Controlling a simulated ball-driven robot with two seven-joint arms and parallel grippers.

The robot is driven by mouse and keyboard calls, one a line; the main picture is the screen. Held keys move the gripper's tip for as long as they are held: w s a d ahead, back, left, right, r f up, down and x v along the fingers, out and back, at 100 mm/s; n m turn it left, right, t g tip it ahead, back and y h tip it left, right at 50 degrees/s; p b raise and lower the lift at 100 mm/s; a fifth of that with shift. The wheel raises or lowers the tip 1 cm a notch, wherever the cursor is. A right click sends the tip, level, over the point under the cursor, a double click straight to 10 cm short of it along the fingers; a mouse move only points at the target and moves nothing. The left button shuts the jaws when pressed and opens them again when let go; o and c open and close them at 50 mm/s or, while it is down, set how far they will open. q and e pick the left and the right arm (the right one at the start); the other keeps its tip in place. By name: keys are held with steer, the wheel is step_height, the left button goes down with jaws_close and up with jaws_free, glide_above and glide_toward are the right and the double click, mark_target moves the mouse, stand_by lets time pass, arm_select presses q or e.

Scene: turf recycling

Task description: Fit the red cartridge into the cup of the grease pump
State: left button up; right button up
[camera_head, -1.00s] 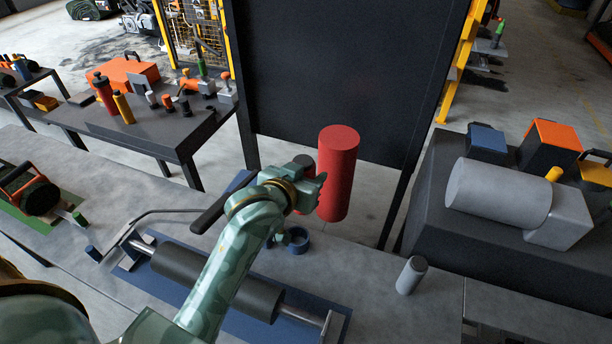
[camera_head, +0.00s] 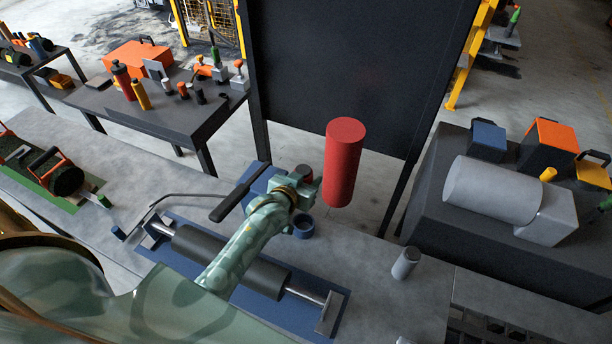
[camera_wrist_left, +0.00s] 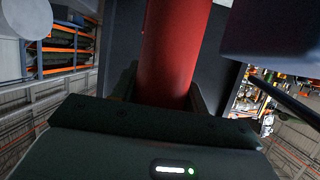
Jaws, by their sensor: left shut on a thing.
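The red cartridge (camera_head: 343,163) is a tall cylinder, held upright in the air above the bench. My left gripper (camera_head: 318,188) is shut on its side, low on the cylinder; the fingers are mostly hidden. The cartridge also fills the upper middle of the left wrist view (camera_wrist_left: 172,50). The grease pump's cup (camera_head: 304,226) is a small blue ring on the bench, below and left of the cartridge's lower end and apart from it. A dark lever (camera_head: 236,194) and a blue plate (camera_head: 262,179) show beside my wrist. My right gripper is not in view.
A dark roller on a blue base (camera_head: 335,302) lies under my left forearm. A grey cylinder (camera_head: 405,262) stands right of the cup. A dark upright panel (camera_head: 345,70) rises behind the cartridge. A large grey motor (camera_head: 490,190) sits on the right stand.

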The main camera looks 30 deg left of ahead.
arm_select(q)
step_height(320, 180, down, 10)
steer(key=b, duration=0.6)
steer(key=shift+r, duration=0.15)
steer(key=shift+p, duration=0.85)
stand_by(1.1)
steer(key=shift+f+b, duration=2.3)
steer(key=shift+f, duration=0.8)
steer(key=o, duration=1.2)
